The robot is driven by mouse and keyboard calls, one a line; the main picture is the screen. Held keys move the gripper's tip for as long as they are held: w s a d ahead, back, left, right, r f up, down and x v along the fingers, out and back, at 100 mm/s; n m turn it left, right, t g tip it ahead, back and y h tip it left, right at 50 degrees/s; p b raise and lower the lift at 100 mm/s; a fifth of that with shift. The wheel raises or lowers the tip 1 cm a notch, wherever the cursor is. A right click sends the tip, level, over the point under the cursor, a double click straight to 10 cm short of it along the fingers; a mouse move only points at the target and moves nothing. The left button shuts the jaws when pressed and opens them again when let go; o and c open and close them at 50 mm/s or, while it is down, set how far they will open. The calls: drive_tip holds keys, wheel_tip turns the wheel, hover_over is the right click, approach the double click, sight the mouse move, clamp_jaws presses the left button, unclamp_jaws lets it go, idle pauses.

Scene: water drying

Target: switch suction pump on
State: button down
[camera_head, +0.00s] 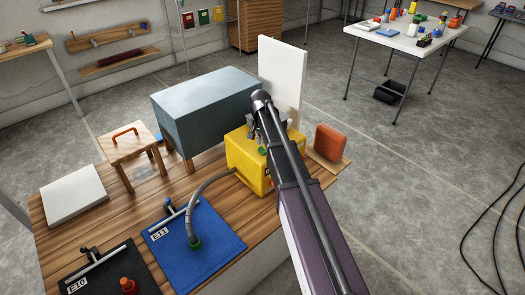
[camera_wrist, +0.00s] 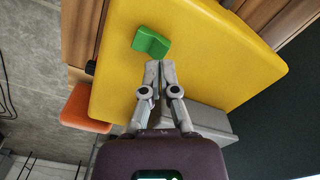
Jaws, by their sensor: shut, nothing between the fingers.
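The suction pump is a yellow box (camera_head: 242,160) on the wooden bench, with a grey hose running to a blue mat. The pump's yellow face fills much of the wrist view (camera_wrist: 210,50). A green switch (camera_wrist: 151,42) sits on that face; it also shows small in the head view (camera_head: 262,150). My gripper (camera_wrist: 160,64) is shut and empty, its fingertips just below the green switch in the wrist view. I cannot tell whether the tips touch the switch or the pump face. In the head view my arm covers the pump's right part.
A grey-blue block (camera_head: 205,105) stands behind the pump, and a white panel (camera_head: 283,75) rises behind my wrist. An orange pad (camera_head: 330,141) is right of the pump. The blue mat (camera_head: 190,245) lies in front. Open floor is at the right.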

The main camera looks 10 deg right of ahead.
drive_tip(key=shift+f+b, duration=1.05)
drive_tip(key=shift+f, duration=0.05)
idle(0.4)
drive_tip(key=shift+r, duration=0.15)
drive_tip(key=shift+r+p, duration=3.4)
drive_tip(key=shift+p, duration=0.15)
drive_tip(key=s+n, duration=0.6)
drive_tip(key=s, duration=2.1)
wheel_tip(320, 180, up, 13)
drive_tip(key=p, duration=1.3)
drive_tip(key=shift+s+d+r, duration=0.15)
drive_tip(key=shift+d+r, duration=0.05)
drive_tip(key=shift+d, duration=0.05)
